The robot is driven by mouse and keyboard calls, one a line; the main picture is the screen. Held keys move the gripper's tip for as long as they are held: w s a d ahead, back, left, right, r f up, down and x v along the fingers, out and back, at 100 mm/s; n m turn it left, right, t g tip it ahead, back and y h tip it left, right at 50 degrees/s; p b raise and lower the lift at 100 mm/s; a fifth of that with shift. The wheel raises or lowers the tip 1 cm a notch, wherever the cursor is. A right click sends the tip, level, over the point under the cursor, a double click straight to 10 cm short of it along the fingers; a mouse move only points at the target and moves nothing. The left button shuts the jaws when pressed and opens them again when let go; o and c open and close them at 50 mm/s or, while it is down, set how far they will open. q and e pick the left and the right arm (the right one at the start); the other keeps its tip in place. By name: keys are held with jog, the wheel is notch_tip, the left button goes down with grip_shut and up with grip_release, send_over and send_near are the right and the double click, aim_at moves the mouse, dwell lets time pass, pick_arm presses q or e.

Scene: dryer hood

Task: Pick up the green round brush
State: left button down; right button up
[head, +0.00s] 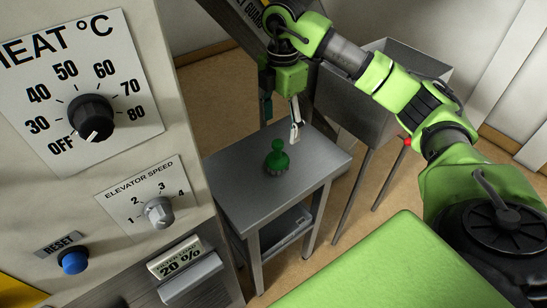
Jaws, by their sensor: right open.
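The green round brush (277,158) stands upright, knob up, on the small grey metal table (235,199). My right gripper (283,120) hangs from the green arm that comes in from the right. It points down above the table, behind the brush in the picture and close to it. One pale fingertip shows just up and right of the brush; the other finger is darker, to the left. The gripper is open and apart from the brush. Nothing shows between its fingers. My left gripper is not in view.
A beige control panel with a heat dial (92,119), an elevator speed knob (159,212) and a blue reset button (75,262) stands close on the left. A grey metal bin (392,96) on legs stands behind right. The table top around the brush is clear.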

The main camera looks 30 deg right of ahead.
aim_at(280, 142)
jog(key=f, duration=0.6)
jog(key=shift+s, duration=0.2)
jog(key=shift+w+f+p, duration=0.1)
jog(key=shift+f+p, duration=0.2)
jog(key=shift+f, duration=0.25)
jog(key=f, duration=0.3)
jog(key=f+p, duration=0.1)
jog(key=f, duration=0.1)
jog(key=shift+w+a, duration=0.15)
jog(key=shift+a, duration=0.2)
jog(key=shift+r, duration=0.1)
jog(key=c, duration=1.3)
jog(key=shift+c, duration=0.2)
